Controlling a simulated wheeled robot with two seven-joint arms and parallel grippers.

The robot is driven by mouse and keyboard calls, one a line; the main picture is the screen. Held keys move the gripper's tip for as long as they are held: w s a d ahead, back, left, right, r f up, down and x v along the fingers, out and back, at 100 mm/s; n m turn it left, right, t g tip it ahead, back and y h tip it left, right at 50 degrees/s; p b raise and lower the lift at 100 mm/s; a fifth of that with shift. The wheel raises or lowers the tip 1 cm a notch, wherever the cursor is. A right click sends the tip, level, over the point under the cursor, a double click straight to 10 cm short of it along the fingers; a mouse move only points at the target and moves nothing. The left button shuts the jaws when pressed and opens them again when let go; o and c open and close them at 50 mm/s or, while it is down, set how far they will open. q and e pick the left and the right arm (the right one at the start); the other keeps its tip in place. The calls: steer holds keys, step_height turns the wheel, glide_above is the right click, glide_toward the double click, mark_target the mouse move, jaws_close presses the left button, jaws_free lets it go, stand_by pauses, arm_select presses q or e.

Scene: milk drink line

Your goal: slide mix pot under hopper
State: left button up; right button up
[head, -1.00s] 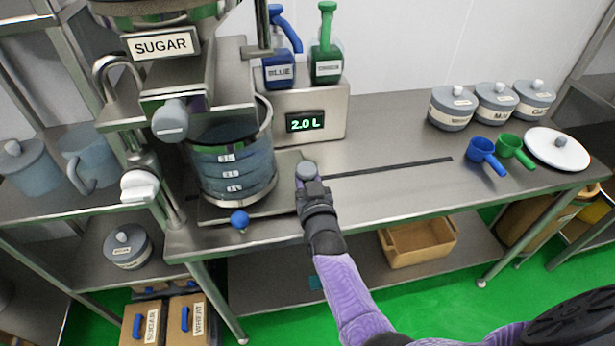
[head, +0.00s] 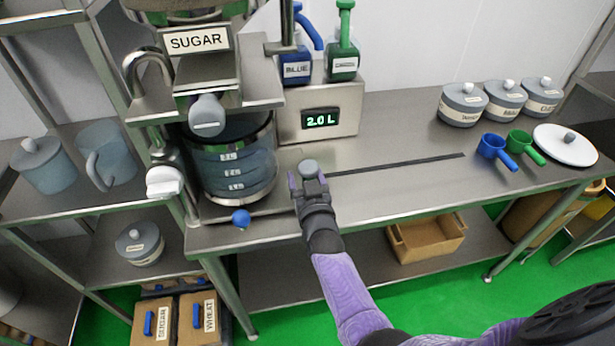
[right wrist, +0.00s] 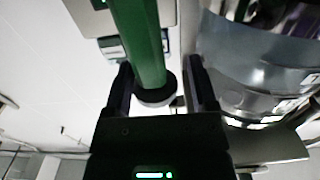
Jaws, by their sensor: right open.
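The mix pot (head: 233,172) is a see-through pot with litre marks and a metal rim. It stands upright at the table's left end, below the hopper (head: 210,75) labelled SUGAR; the hopper's nozzle (head: 207,115) overlaps the pot's upper part. A grey round knob (head: 308,168) stands right of the pot. My right gripper (head: 308,180) is open, with its fingers on either side of the knob. In the right wrist view, a green post (right wrist: 138,40) with a dark collar shows between its fingers, and the pot (right wrist: 260,65) is at right. My left gripper is not visible.
Scoops, lidded jars and a white lid (head: 566,146) stand at right.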

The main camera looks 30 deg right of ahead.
steer(key=shift+d, duration=0.1)
steer(key=shift+s+r+p, duration=0.15)
steer(key=shift+s+p, duration=0.25)
steer(key=shift+p, duration=0.05)
steer(key=p+v, duration=0.4)
steer(key=v, duration=0.5)
steer(key=shift+p, duration=0.35)
